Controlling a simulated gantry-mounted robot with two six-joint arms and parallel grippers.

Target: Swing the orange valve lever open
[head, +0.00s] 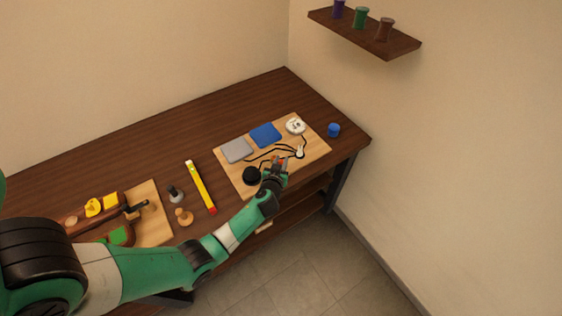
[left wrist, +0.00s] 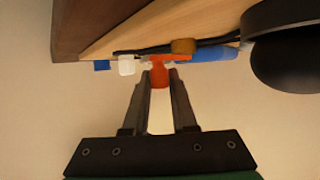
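The orange valve lever (head: 280,160) shows as a small orange patch at the front edge of the light wooden board (head: 316,152), partly hidden by my left gripper (head: 276,170). In the left wrist view the orange lever (left wrist: 160,74) sits between the two fingertips of my left gripper (left wrist: 161,79). The fingers appear to touch it on both sides, with no clear gap. Beside the lever are a white part (left wrist: 126,65), a brown-orange knob (left wrist: 184,46) and a blue part (left wrist: 215,54). My right gripper is not in view.
A black round part (head: 251,176) is just left of my gripper. The board also carries a grey pad (head: 236,150), a blue pad (head: 265,135), a white disc (head: 295,126) and black cables. A blue cylinder (head: 334,130) and a yellow level (head: 200,187) flank the board.

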